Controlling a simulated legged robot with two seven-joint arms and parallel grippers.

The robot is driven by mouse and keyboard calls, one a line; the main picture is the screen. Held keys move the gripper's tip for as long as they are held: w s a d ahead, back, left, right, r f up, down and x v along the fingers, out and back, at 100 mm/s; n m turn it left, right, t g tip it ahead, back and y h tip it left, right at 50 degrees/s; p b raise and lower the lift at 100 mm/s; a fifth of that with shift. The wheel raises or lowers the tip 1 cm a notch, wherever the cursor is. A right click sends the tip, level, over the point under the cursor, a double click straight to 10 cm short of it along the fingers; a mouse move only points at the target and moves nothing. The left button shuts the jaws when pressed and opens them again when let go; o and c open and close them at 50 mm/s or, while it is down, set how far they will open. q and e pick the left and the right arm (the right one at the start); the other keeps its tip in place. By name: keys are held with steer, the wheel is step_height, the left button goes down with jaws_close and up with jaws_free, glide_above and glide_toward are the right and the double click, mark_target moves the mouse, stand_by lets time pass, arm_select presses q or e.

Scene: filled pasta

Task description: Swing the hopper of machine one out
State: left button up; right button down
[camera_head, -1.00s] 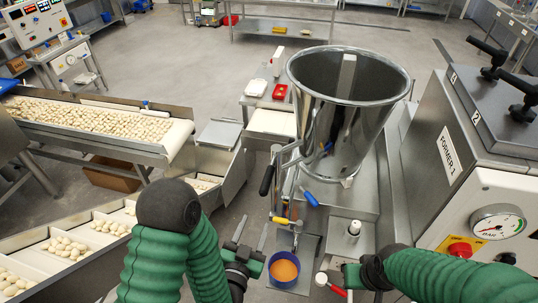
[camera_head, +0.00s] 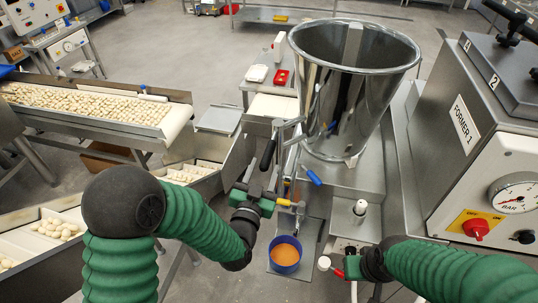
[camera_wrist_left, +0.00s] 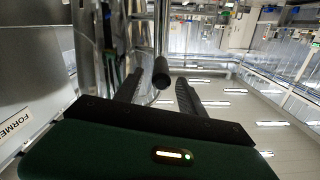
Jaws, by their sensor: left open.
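The steel hopper (camera_head: 345,120) stands upright on its base beside the machine labelled FORMER 1 (camera_head: 462,125). A black handle (camera_head: 268,154) on a bent metal arm is at the hopper's left. My left gripper (camera_head: 257,178) is open near the lower end of this handle. In the left wrist view the handle's round black end (camera_wrist_left: 161,73) shows between the two open fingers (camera_wrist_left: 157,92); I cannot tell whether they touch it. My right gripper (camera_head: 350,267) is low in front of the base, beside a red handle with a white knob (camera_head: 324,262); its jaws are unclear.
A blue-rimmed cup of orange contents (camera_head: 285,254) sits on a plate below the hopper. Blue (camera_head: 314,177) and yellow (camera_head: 284,202) levers stick out near its foot. A conveyor of pasta (camera_head: 90,108) is at left. The machine's gauge (camera_head: 515,193) and red switch (camera_head: 475,228) are at right.

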mark_target(269, 154)
arm_select(q)
steer(key=w, duration=0.2)
steer(key=w+p, duration=0.1)
steer(key=w, duration=0.1)
steer(key=w+d, duration=0.1)
steer(key=w, duration=0.1)
steer(key=shift+w+p, duration=0.3)
steer(key=shift+s, duration=0.1)
steer(key=shift+f, duration=0.1)
jaws_close()
stand_by(0.8)
